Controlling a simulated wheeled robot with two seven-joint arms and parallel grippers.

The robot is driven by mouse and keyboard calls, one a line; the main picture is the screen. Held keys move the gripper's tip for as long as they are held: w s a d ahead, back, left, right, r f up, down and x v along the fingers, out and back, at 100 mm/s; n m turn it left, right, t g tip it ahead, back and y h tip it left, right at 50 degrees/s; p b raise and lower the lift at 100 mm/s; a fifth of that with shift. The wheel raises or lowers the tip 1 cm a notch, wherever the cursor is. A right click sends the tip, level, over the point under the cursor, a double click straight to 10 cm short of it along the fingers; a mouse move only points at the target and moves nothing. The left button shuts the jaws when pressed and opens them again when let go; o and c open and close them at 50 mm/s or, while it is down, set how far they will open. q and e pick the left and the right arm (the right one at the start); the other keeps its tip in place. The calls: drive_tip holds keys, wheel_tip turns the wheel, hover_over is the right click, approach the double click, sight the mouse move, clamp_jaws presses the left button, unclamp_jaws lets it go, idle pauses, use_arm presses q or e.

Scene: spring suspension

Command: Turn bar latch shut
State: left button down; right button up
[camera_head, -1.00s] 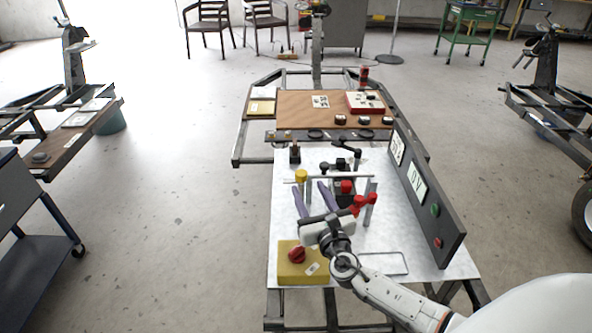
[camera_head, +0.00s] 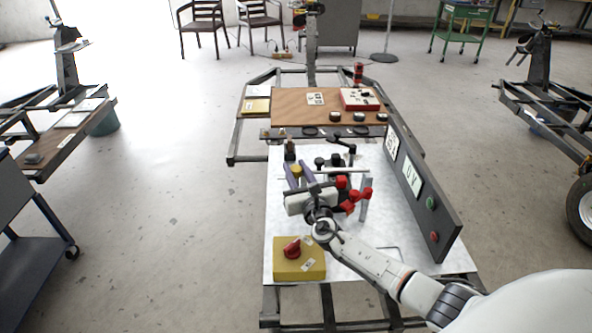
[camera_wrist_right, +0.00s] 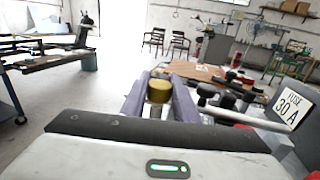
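In the right wrist view the yellow knob (camera_wrist_right: 158,91) stands between my right gripper's two purple fingers, which lie close against both sides. A pale bar (camera_wrist_right: 240,117) runs to the right there. My right gripper (camera_head: 299,171) is shut on the knob, as far as these views show. Its body and fingers hide part of the latch. My left gripper is not in view.
Red-handled clamps (camera_head: 353,196) stand just right of my gripper. An upright dark panel (camera_head: 423,195) with green and red buttons edges the worktop's right side. A brown board (camera_head: 290,108) lies beyond.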

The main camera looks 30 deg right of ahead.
drive_tip(key=c, duration=0.4)
drive_tip(key=shift+o, duration=0.2)
